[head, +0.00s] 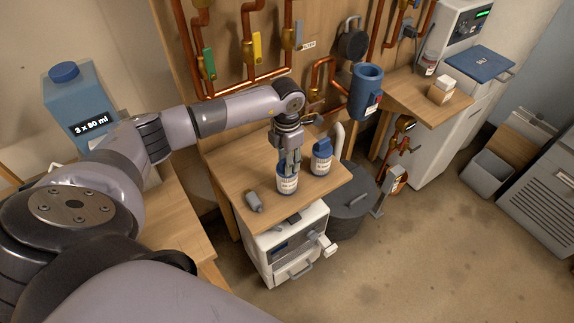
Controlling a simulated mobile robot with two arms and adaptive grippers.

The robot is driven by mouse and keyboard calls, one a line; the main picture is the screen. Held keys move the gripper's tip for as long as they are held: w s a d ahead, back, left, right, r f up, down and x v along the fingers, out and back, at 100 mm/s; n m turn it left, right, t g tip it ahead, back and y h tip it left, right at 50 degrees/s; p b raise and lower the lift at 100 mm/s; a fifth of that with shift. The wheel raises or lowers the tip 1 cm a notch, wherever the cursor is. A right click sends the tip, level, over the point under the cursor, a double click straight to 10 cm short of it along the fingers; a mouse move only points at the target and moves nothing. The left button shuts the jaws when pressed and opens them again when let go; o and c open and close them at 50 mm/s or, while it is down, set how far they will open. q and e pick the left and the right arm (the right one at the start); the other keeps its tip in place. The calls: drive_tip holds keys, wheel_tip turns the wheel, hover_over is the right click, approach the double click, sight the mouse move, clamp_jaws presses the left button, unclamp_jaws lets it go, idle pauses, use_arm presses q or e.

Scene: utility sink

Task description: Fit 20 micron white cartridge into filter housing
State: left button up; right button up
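A blue, open-topped cylinder that looks like the filter housing (367,88) is fixed at the pipework on the wooden wall panel. My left gripper (290,168) points down over the small wooden table, right at the top of a blue and white labelled container (288,184). The fingers overlap its top, and I cannot tell whether they grip it. A similar blue-capped, white-labelled container (321,163) stands just to the right. The labels are too small to read, so I cannot tell which item is the 20 micron white cartridge. My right gripper is not in view.
A small grey item (254,201) lies at the table's (232,180) front left. Copper pipes (262,75) line the wall.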

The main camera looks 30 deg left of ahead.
use_arm(q)
clamp_jaws()
drive_tip(key=shift+r, duration=0.1)
idle(0.6)
